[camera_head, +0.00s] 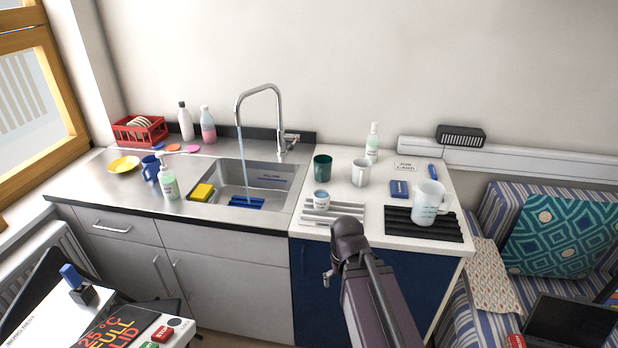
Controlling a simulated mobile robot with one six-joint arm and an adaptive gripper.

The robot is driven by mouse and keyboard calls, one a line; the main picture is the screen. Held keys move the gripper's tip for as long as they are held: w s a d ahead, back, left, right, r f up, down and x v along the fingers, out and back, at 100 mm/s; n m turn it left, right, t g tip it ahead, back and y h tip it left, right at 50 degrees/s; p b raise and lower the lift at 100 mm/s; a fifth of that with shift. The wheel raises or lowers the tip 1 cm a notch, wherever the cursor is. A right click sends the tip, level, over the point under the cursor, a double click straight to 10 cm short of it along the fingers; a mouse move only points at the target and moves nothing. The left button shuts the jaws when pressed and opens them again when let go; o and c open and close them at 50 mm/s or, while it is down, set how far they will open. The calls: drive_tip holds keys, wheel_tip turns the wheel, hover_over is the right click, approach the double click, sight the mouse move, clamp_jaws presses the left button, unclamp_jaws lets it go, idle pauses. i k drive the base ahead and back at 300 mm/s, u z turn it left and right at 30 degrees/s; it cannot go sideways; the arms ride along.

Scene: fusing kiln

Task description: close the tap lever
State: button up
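The tap (268,98) is a tall chrome swan-neck at the back of the sink. Its lever (291,137) sticks out to the right from the tap's base. A pale blue stream of water (241,155) runs from the spout into the sink basin (231,176). My arm rises from the bottom, right of centre, in front of the dark blue cabinet. A small grey part at its left side (328,276) may be my gripper; its fingers cannot be made out. No part of my arm touches the tap or lever.
A small tub (321,199) stands on a ribbed mat. A soap dispenser (168,180) stands left of the basin.

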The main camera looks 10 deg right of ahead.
sight(297, 136)
drive_tip(key=k, duration=1.3)
drive_tip(key=u, duration=0.3)
drive_tip(key=i, duration=1.75)
drive_tip(key=z, duration=0.3)
